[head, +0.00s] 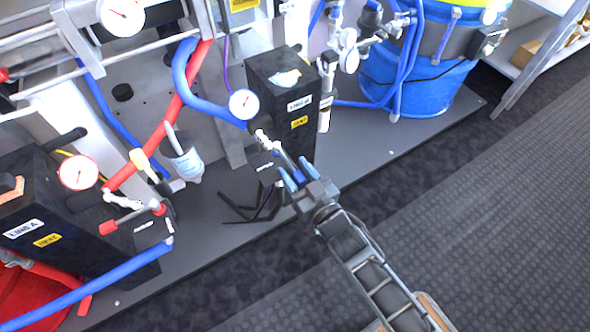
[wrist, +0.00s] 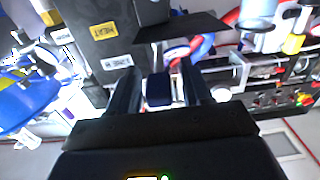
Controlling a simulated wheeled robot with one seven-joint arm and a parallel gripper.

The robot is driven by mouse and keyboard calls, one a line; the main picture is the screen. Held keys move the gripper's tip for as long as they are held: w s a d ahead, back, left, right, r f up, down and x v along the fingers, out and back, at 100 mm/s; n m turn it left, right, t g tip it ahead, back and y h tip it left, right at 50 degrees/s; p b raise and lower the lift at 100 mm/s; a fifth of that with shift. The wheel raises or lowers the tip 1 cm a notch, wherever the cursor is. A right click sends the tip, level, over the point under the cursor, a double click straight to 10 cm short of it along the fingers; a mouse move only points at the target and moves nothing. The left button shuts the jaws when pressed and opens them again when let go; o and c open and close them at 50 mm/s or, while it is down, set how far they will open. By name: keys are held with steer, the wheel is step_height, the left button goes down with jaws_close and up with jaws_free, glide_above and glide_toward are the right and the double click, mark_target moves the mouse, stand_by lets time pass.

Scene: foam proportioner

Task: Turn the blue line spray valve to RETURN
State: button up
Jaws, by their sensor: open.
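The blue line spray valve (head: 262,138) sits below a round gauge at the end of the thick blue hose, beside the black LINE B box. A pale lever runs down and right from it to a blue grip (head: 299,176). My gripper (head: 292,177) is at that lever end, its two fingers apart on either side of the blue grip. In the wrist view, a dark blue block (wrist: 159,90), apparently the grip, shows between the open fingers of my gripper (wrist: 160,82). I cannot tell whether either finger touches it. The valve's position markings are too small to read.
The black LINE B heater box (head: 283,85) stands just behind the valve. Black angled bars (head: 257,207) lie below the lever. The LINE A box (head: 40,220) with red hose is at left, a blue drum (head: 415,75) at upper right. The carpet at right is clear.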

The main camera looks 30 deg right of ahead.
steer(key=shift+w, duration=0.3)
jaws_close()
stand_by(0.3)
